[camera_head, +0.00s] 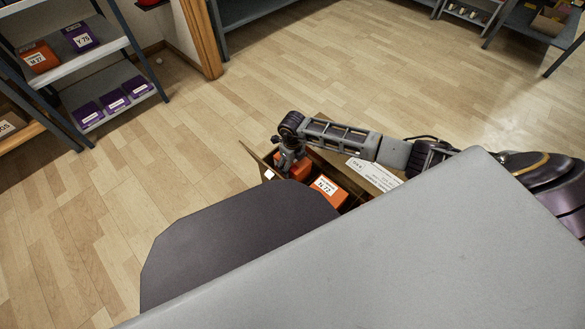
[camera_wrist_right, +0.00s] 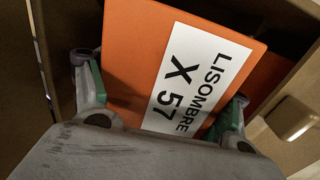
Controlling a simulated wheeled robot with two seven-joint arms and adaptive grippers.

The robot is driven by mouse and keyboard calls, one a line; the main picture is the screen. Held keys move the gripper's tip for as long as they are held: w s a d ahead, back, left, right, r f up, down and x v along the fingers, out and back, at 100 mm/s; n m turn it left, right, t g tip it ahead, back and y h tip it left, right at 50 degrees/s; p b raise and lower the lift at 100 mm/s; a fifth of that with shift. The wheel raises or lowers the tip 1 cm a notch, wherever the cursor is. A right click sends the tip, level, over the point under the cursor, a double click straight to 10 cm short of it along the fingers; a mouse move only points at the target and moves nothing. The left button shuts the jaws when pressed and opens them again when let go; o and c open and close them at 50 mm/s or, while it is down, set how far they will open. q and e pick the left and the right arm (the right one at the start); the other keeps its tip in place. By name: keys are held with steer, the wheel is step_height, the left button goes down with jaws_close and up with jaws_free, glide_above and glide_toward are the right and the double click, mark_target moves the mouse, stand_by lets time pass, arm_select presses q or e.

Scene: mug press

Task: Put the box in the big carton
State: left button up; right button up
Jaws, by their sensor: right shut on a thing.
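The big carton (camera_head: 334,160) is brown and open, on the floor behind the grey surface in the head view. My right gripper (camera_head: 290,163) reaches down into its left end and is shut on an orange box (camera_head: 297,172). In the right wrist view, the orange box (camera_wrist_right: 137,60) has a white label reading "LISOMBRE X 57". The fingers of the right gripper (camera_wrist_right: 162,101) grip its two sides, with brown carton walls (camera_wrist_right: 291,108) around. Whether the box touches the carton's bottom is hidden. My left gripper is not in view.
Another orange box (camera_head: 328,188) with a white label lies in the carton to the right of the held one. Shelves (camera_head: 105,90) with orange and purple boxes stand at the upper left. The wooden floor (camera_head: 200,130) between is clear.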

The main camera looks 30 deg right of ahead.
step_height(320, 180, down, 2)
steer(key=shift+f+b, duration=0.15)
steer(key=shift+b, duration=0.25)
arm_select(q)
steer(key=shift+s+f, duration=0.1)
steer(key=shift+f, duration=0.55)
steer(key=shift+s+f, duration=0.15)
arm_select(e)
steer(key=o, duration=1.5)
steer(key=shift+f, duration=0.15)
steer(key=shift+c, duration=0.2)
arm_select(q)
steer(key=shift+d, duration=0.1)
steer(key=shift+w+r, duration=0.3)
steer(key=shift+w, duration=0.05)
